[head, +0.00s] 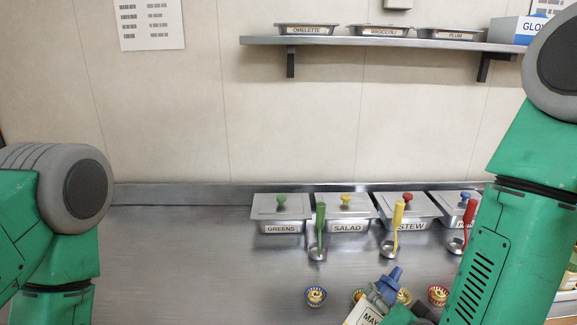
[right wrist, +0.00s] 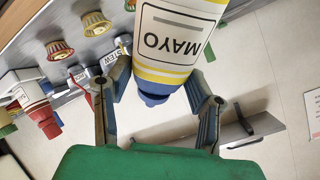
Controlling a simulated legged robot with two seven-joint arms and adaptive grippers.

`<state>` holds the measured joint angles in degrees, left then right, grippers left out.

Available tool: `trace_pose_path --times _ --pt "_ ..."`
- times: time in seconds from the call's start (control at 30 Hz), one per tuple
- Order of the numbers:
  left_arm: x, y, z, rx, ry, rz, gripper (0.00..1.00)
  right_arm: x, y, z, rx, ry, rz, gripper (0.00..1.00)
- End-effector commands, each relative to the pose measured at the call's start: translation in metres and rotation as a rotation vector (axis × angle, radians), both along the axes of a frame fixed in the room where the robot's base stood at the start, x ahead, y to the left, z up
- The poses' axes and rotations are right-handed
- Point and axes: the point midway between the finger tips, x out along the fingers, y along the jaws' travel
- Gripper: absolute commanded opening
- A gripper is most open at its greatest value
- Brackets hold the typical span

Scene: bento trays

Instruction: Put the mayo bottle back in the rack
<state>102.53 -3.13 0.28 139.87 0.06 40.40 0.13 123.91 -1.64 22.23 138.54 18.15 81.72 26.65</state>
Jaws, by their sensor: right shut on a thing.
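The mayo bottle (head: 362,316) is white with a label and a blue cap; in the head view it shows at the bottom edge, tilted, its cap up and to the right. In the right wrist view the bottle (right wrist: 178,40) lies between the fingers with its blue cap toward the palm. My right gripper (right wrist: 158,112) is shut on the bottle near its cap end. In the head view most of this gripper is cut off by the bottom edge. My left arm shows at the left, but its gripper is out of view. I cannot make out the rack clearly.
Lidded pans stand along the back, including greens (head: 281,212), salad (head: 344,212) and stew (head: 408,211). Ladles with green (head: 320,228), yellow (head: 398,222) and red handles stand before them. Small patterned cups (head: 316,296) sit in front. The counter's left (head: 190,255) is clear.

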Motion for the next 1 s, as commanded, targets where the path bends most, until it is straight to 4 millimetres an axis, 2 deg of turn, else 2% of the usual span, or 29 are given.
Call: trace_pose_path --times 0.03,0.1,0.23,0.37,0.6,0.73,0.8,0.87,1.0 --pt "0.000 0.000 -0.016 0.000 0.001 0.000 0.45 0.007 -0.016 -0.018 -0.001 0.002 -0.014 0.42" --pt "0.001 -0.001 -0.026 0.001 0.003 0.000 0.45 0.014 -0.033 -0.032 -0.004 0.007 -0.022 0.42" --pt "0.003 -0.001 -0.035 0.002 0.006 0.000 0.45 0.021 -0.053 -0.046 -0.007 0.017 -0.029 0.42" --pt "0.002 -0.001 -0.035 0.002 0.004 0.000 0.45 0.021 -0.059 -0.047 -0.009 0.016 -0.030 0.42" --pt "0.001 0.001 -0.034 0.000 0.003 0.000 0.45 0.020 -0.058 -0.045 -0.012 0.014 -0.032 0.42" --pt "0.011 -0.006 -0.039 -0.015 0.001 -0.020 0.45 0.019 -0.068 -0.042 -0.025 0.013 -0.052 0.42" --pt "0.019 -0.016 -0.041 -0.023 0.000 -0.036 0.45 0.019 -0.084 -0.041 -0.029 0.014 -0.067 0.42" --pt "0.030 -0.032 -0.042 -0.028 0.001 -0.057 0.45 0.019 -0.108 -0.041 -0.029 0.015 -0.089 0.42" --pt "0.057 -0.087 -0.042 -0.026 0.003 -0.108 0.45 0.018 -0.181 -0.044 -0.019 0.018 -0.141 0.42"
